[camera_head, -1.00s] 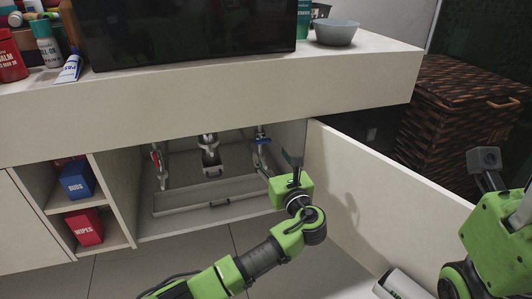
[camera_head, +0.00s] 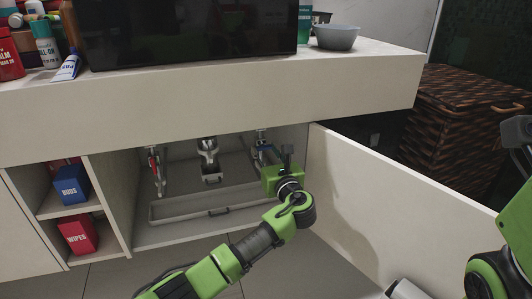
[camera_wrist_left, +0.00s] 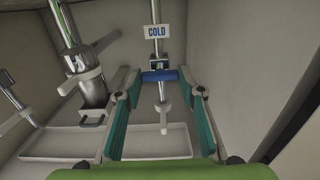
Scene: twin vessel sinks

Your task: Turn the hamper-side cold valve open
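The hamper-side cold valve has a blue handle (camera_head: 260,148) on a metal pipe inside the open cabinet, at its right. In the left wrist view the blue handle (camera_wrist_left: 160,75) lies crosswise on the pipe, under a "COLD" tag (camera_wrist_left: 157,31). My left gripper (camera_head: 280,155) is inside the cabinet opening, close in front of the valve. In the wrist view its two teal fingers (camera_wrist_left: 160,92) are apart, with the handle between or just beyond their tips; contact cannot be made out. My right gripper (camera_head: 517,135) is at the right edge, partly cut off.
A red-handled valve (camera_head: 153,160) and a drain pipe (camera_head: 209,152) stand left of the cold valve. A tray (camera_head: 170,215) lies on the cabinet floor. The open door (camera_head: 370,185) stands close to the right of my left arm. A wicker hamper (camera_head: 460,115) stands beyond it.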

